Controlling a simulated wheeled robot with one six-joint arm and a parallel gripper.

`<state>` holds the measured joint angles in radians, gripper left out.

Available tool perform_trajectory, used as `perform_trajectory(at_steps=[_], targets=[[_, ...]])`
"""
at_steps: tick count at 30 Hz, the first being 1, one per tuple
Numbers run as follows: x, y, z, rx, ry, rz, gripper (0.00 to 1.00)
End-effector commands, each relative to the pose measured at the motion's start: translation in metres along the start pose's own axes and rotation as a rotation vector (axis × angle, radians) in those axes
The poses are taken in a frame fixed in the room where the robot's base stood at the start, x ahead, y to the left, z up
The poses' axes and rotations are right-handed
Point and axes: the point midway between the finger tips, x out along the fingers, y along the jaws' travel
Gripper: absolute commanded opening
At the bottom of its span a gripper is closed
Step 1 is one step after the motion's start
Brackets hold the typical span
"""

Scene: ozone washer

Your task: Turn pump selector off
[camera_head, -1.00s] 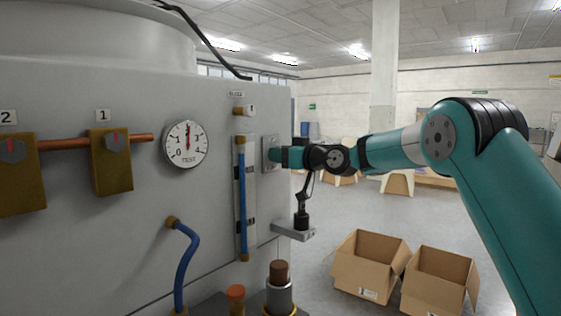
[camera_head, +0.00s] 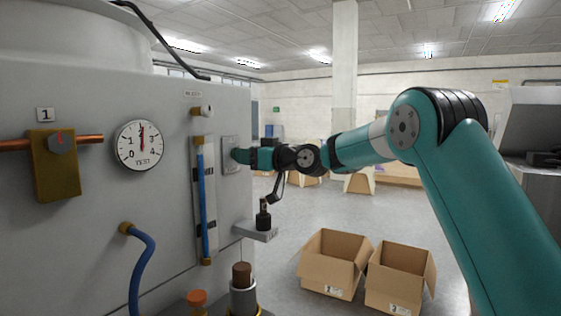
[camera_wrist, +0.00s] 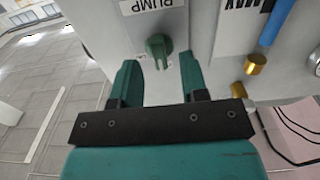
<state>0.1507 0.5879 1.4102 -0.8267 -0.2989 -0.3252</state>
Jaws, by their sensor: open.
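The pump selector is a green knob (camera_wrist: 157,47) on a light plate under a label reading PUMP (camera_wrist: 145,5) in the wrist view. My gripper (camera_wrist: 160,64) is open, with one green finger on each side and the knob just beyond the gap between the fingertips. I cannot tell whether a finger touches it. In the head view my gripper (camera_head: 240,156) is at the selector's plate (camera_head: 229,148) near the right edge of the machine's front; the knob itself is hidden there.
Left of the plate are a vertical blue tube (camera_head: 202,200), a round gauge (camera_head: 139,145) and a brass block (camera_head: 55,165). A grey shelf (camera_head: 256,232) juts out below my wrist. Cardboard boxes (camera_head: 333,263) lie on the floor at right; open floor lies beyond.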

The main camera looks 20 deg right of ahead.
Motion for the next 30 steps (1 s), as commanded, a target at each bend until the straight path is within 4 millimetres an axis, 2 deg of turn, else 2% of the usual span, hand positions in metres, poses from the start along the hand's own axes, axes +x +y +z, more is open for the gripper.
perform_trajectory(at_steps=[1,9,15,21,30], targets=[[-0.014,0.002,0.002,0.001,0.000,0.005,0.40],[-0.084,0.001,0.002,0.000,0.001,0.005,0.40],[-0.124,0.000,0.001,-0.001,0.001,0.003,0.40],[-0.144,-0.001,0.000,0.000,0.001,0.000,0.40],[-0.147,-0.001,0.000,-0.001,0.001,-0.001,0.40]])
